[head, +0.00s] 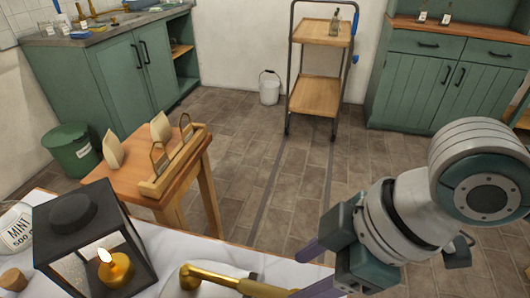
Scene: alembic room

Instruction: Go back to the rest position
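My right gripper (296,276) is at the bottom right, over the edge of a white marble top (215,256). Its two purple fingers point left and stand apart, with no thing visible between them. A brass piece with a curved handle (225,280) lies on the marble top to the left of the fingers. Its right end meets the lower finger in the picture, and I cannot tell if they touch. My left gripper is not in view.
A black lantern (75,212) with a lit candle, a MINT jar (17,232) and a cork (13,279) stand left. Beyond are a wooden table (125,180) with paper bags, a trolley (316,95), a white bucket (269,88) and green cabinets (420,85). The middle floor is clear.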

